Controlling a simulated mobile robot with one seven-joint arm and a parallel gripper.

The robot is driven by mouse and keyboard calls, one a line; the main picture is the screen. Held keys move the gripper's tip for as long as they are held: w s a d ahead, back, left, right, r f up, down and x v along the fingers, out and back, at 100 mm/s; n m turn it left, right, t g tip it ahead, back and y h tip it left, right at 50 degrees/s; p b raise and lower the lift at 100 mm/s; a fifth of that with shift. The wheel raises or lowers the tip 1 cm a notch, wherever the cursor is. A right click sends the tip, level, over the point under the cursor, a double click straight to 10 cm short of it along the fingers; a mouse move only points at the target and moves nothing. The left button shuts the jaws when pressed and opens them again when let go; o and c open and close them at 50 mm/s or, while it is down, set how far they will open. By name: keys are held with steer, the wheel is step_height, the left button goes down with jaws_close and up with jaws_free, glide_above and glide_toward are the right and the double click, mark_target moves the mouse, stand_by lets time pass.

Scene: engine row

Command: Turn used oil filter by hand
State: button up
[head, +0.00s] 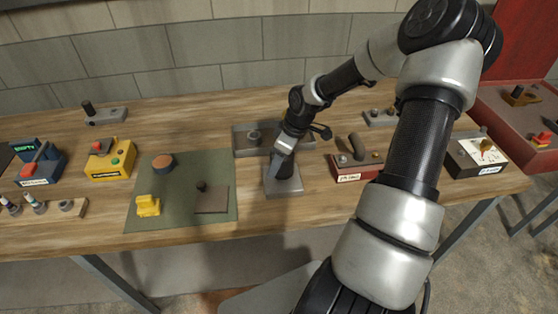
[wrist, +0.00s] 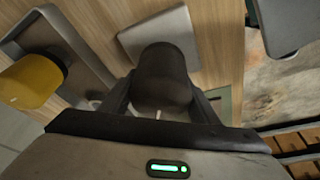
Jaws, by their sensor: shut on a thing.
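The used oil filter, a dark cylinder (wrist: 163,75), stands on a grey block in the wrist view. The grey block (head: 283,188) is near the middle of the table in the head view. My gripper (head: 284,160) reaches down over it. In the wrist view the fingers of my gripper (wrist: 162,100) are on both sides of the cylinder and shut on it. In the head view the gripper hides most of the filter. Whether the filter is turned cannot be told.
A grey tray (head: 240,152) with a short cylinder lies just behind. A green mat (head: 180,215) with a yellow piece (head: 148,205) lies left. A red box (head: 357,167) stands close on the right. Yellow (head: 110,160) and blue (head: 40,165) boxes stand far left.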

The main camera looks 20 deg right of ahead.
steer(key=shift+s, duration=0.1)
steer(key=n, duration=0.3)
steer(key=shift+s+a+n+g+y, duration=0.15)
steer(key=shift+n+g+y, duration=0.15)
steer(key=shift+n+g, duration=0.1)
steer(key=o, duration=1.4)
